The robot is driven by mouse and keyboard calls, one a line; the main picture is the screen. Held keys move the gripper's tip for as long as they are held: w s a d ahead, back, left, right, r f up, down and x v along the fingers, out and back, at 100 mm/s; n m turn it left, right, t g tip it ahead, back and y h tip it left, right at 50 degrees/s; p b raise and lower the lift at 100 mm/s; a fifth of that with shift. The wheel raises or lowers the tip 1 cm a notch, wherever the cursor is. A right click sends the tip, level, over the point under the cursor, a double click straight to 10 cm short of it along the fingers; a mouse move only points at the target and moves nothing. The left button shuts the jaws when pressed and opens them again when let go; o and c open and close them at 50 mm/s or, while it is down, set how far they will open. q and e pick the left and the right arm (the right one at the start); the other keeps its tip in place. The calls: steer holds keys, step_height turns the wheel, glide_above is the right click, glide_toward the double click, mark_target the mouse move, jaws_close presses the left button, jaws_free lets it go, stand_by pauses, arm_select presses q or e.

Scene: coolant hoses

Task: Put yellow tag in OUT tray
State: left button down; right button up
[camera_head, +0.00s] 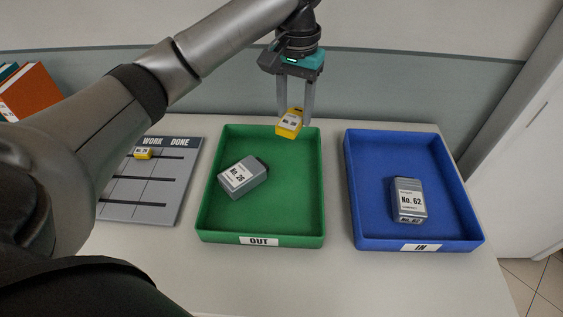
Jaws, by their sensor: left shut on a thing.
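My left gripper (294,112) is shut on a yellow tag (288,124) with a white label, whose print is too small to read. It holds the tag over the back right part of the green tray (317,222), which is marked OUT. A grey block labelled No. 26 (243,176) lies turned at an angle in the OUT tray. Another yellow tag (143,153) sits on the grey board (160,189), near its top left. My right gripper is not in view.
A blue tray (467,222) marked IN stands to the right and holds a grey block labelled No. 62 (408,201). The board reads WORK and DONE. Books (33,92) stand at the far left. The front right of the OUT tray is clear.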

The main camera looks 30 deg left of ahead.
arm_select(q)
steer(key=shift+w+f, duration=0.15)
steer(key=shift+w, duration=0.15)
step_height(320, 180, down, 7)
steer(key=b, duration=0.2)
glide_above(292, 181)
step_height(292, 181, down, 8)
steer(key=shift+s+r, duration=0.1)
steer(key=shift+r, duration=0.05)
step_height(292, 181, down, 4)
steer(key=shift+f+b, duration=0.2)
steer(key=shift+b, duration=0.15)
steer(key=shift+f, duration=0.3)
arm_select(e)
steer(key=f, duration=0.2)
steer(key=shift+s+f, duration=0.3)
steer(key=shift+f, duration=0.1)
arm_select(q)
steer(key=shift+f, duration=0.1)
steer(key=shift+c, duration=1.7)
jaws_free()
